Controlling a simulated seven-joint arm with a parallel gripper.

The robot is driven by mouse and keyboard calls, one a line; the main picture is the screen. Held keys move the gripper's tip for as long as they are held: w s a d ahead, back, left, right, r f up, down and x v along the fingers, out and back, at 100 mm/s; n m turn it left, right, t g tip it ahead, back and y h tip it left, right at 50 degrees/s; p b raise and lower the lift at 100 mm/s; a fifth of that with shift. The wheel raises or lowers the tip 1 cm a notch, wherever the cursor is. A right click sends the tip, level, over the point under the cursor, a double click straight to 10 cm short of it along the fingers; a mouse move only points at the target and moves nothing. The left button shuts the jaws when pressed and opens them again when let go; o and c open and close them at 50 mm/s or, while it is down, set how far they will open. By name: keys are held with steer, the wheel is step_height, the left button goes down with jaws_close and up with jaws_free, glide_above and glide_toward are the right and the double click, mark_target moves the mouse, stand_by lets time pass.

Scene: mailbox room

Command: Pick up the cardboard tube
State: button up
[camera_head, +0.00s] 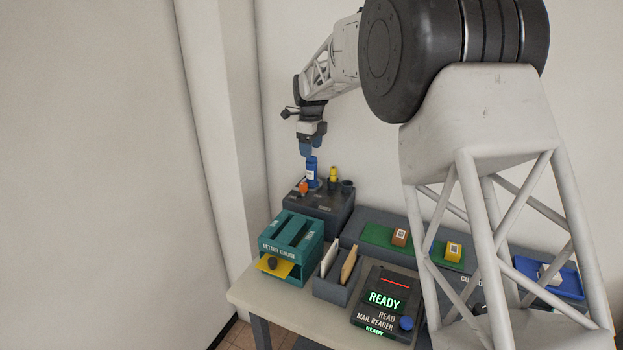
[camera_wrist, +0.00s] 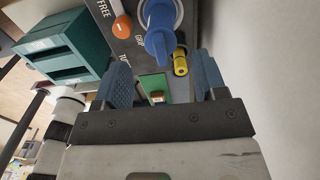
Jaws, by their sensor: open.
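I see no plainly brown cardboard tube, and cannot tell which upright item is the tube. A blue cylinder with a white label (camera_head: 312,172) stands in the dark grey holder (camera_head: 322,205), with a yellow cylinder (camera_head: 333,175) to its right. My gripper (camera_head: 306,152) is directly above the blue cylinder, pointing down. In the wrist view my gripper (camera_wrist: 163,62) is open and nothing is held. The blue piece (camera_wrist: 160,32) shows ahead between the fingertips, and the yellow one (camera_wrist: 180,62) lies nearer the right finger. I cannot tell whether any finger touches the blue piece.
An orange knob-like piece (camera_head: 303,188) and a dark cup (camera_head: 347,186) share the holder. A teal letter gauge (camera_head: 291,246), a mail reader (camera_head: 386,304), a green mat (camera_head: 378,236) and a blue tray (camera_head: 560,283) stand on the table. A wall rises behind.

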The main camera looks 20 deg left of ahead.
mark_target(311, 162)
steer(key=shift+f, duration=1.05)
steer(key=shift+f, duration=0.15)
steer(key=shift+d+f, duration=0.1)
steer(key=shift+f, duration=2.4)
steer(key=shift+c, duration=0.4)
steer(key=c, duration=0.9)
